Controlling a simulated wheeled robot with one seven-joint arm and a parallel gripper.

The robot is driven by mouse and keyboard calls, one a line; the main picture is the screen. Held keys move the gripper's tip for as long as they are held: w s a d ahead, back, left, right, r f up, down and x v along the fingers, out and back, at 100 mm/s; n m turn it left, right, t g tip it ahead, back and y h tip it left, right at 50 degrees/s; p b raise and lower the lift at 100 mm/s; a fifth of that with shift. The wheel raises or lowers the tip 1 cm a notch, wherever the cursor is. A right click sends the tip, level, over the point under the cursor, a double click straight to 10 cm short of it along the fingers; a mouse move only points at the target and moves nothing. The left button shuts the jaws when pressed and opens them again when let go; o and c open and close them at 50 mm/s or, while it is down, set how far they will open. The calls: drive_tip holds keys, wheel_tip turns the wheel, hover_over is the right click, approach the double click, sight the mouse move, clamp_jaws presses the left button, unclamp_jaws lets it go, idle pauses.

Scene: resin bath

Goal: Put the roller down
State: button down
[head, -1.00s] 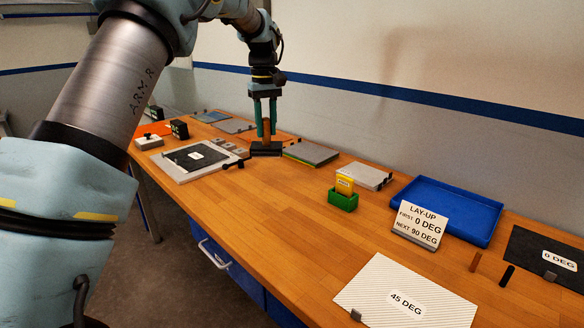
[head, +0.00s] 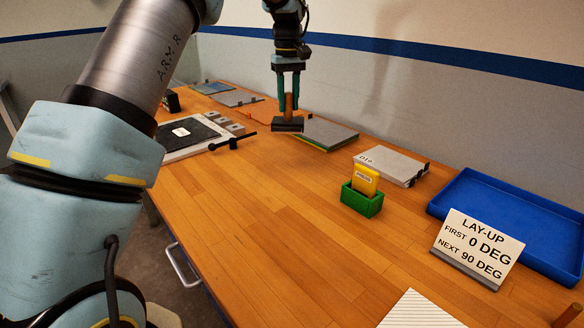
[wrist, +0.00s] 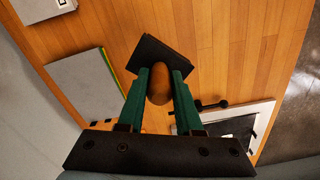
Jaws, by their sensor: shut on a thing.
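My gripper (head: 289,98) is shut on the roller's wooden handle (head: 288,104). The roller's dark block-like head (head: 287,125) hangs below the fingers, near the grey plate with a green and yellow edge (head: 328,134). In the wrist view the brown handle (wrist: 159,85) sits between the two green fingers, with the black head (wrist: 163,57) beyond it. The handle is roughly upright in the head view. I cannot tell whether the head touches the table or hangs just above it.
A framed plate with a dark sheet (head: 190,133) and a black knobbed rod (head: 232,141) lie left of the roller. A green holder (head: 362,202) with a yellow card, a grey block (head: 393,167), a blue tray (head: 520,218) and a lay-up sign (head: 478,248) stand right. The middle foreground wood is clear.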

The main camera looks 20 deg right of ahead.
drive_tip(key=shift+w+d+f, duration=0.1)
drive_tip(key=shift+w+f, duration=0.05)
drive_tip(key=shift+f, duration=0.35)
drive_tip(key=shift+f+p, duration=1.2)
drive_tip(key=shift+f, duration=3.6)
drive_tip(key=shift+f, duration=0.1)
drive_tip(key=c, duration=0.6)
unclamp_jaws()
wheel_tip(320, 180, up, 12)
drive_tip(key=shift+r+b, duration=0.1)
drive_tip(key=shift+b, duration=1)
drive_tip(key=s+a+f, duration=0.1)
drive_tip(key=a+f, duration=0.1)
drive_tip(key=a, duration=0.8)
drive_tip(key=a+f, duration=0.2)
drive_tip(key=a, duration=0.8)
drive_tip(key=shift+m+t, duration=0.4)
drive_tip(key=shift+t, duration=0.4)
drive_tip(key=s+a+f, duration=0.2)
drive_tip(key=s+a, duration=0.4)
drive_tip(key=s+a+f, duration=0.2)
drive_tip(key=s+a, duration=0.4)
drive_tip(key=s+a+f, duration=0.3)
drive_tip(key=s+a, duration=0.2)
drive_tip(key=a, duration=0.1)
drive_tip(key=shift+s+a, duration=0.15)
drive_tip(key=shift+s, duration=0.25)
